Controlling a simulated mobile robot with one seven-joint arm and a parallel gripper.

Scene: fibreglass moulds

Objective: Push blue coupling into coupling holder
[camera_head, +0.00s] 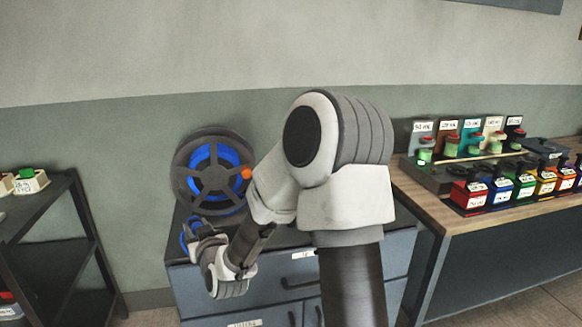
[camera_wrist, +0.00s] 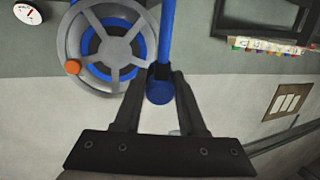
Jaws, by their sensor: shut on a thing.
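My gripper (camera_wrist: 161,74) is shut on the blue coupling (camera_wrist: 160,93), a short round piece between the fingertips in the wrist view. A blue hose (camera_wrist: 166,35) runs from it up out of that view. In the head view my gripper (camera_head: 194,233) is at the cabinet's left end, low in front of the hose reel, and the coupling is hard to make out there. The grey reel (camera_head: 213,170) with blue hose wound on it stands upright and has an orange knob (camera_head: 247,173). I cannot pick out the coupling holder in either view.
The grey drawer cabinet (camera_head: 290,283) stands below the reel, partly hidden by my arm. A wooden workbench (camera_head: 450,216) at right bears several coloured bottles (camera_head: 471,195) and labelled jars. A dark shelf rack (camera_head: 46,225) stands at left, with floor between it and the cabinet.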

